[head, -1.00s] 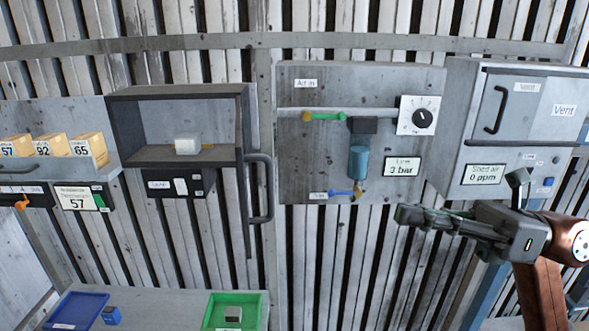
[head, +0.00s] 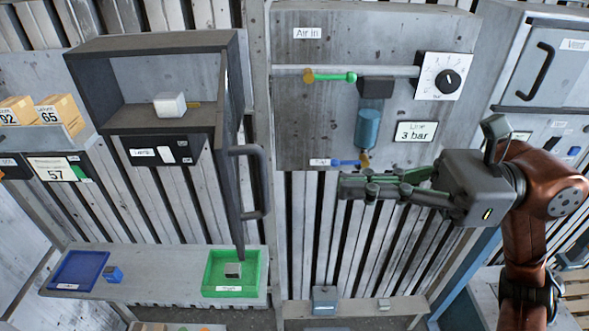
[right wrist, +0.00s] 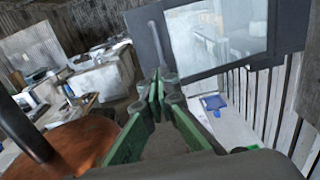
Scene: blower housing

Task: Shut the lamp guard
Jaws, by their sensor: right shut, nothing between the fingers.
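The lamp guard (head: 231,175) is a dark framed door on the right side of an open dark box (head: 155,47). It stands swung outward, seen almost edge-on in the head view, with a dark bar handle (head: 264,182) on its right face. In the right wrist view the guard (right wrist: 288,25) shows a clear pane and its handle (right wrist: 156,42) beyond my fingertips. My right gripper (head: 345,188) is shut and empty, to the right of the handle and apart from it in the head view. My left gripper is not in view.
Inside the box is a pale block (head: 170,104); below it is a switch panel (head: 160,150). The air panel (head: 300,130), with valves and a dial (head: 440,78), is behind my right gripper. A shelf (head: 150,285) below holds blue (head: 66,281) and green (head: 208,272) trays.

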